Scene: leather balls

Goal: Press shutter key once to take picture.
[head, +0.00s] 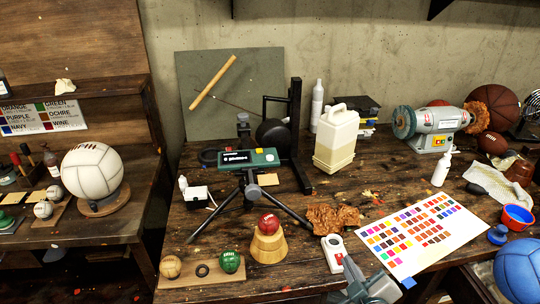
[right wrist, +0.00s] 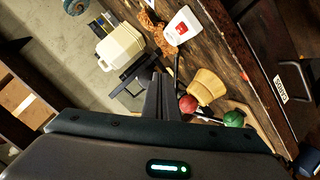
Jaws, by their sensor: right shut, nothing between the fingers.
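A boxy dark green device with a lit display (head: 248,159) stands on a black tripod at the middle of the bench. A white handset (head: 333,258) with a red mark lies near the front edge; it also shows in the right wrist view (right wrist: 181,27). I cannot tell which part is the shutter key. My right gripper (head: 350,264) is at the front edge, just right of and in front of the handset. Its fingers are shut and empty in the right wrist view (right wrist: 160,78); no contact with the handset shows. My left gripper is not in view.
A red ball (head: 268,223) sits on a wooden stand (head: 268,246), left of the handset. A green ball (head: 229,262) lies on a board further left. A colour chart (head: 418,235) lies to the right. A cream jug (head: 336,140) and a bench grinder (head: 432,125) stand behind.

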